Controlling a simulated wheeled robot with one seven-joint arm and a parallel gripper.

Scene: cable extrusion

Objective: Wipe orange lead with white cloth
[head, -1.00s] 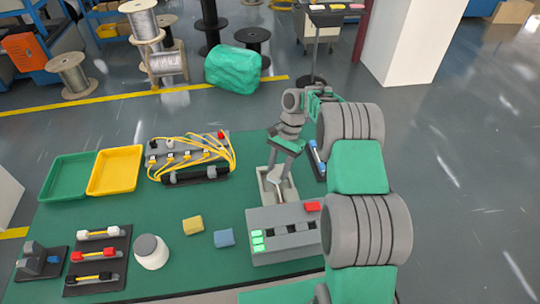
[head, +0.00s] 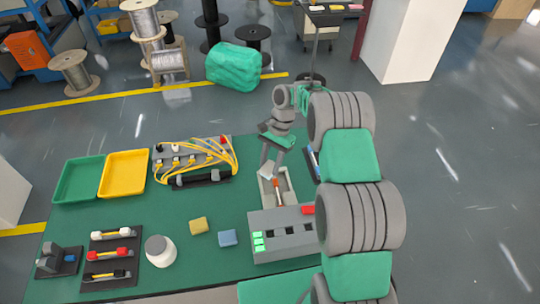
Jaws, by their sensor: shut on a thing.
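The orange lead (head: 278,186) stands out as a short orange piece in the pale open tray (head: 290,200) behind the grey control box. My gripper (head: 266,169) is at the upper left of the tray, shut on a small white cloth (head: 266,174). The cloth is just left of the orange lead's upper end. I cannot tell whether they touch. My arm comes in from the right and hides part of the table behind it.
The grey box (head: 285,236) with green and red buttons stands in front of the tray. A rack with yellow cables (head: 195,155) is to the left.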

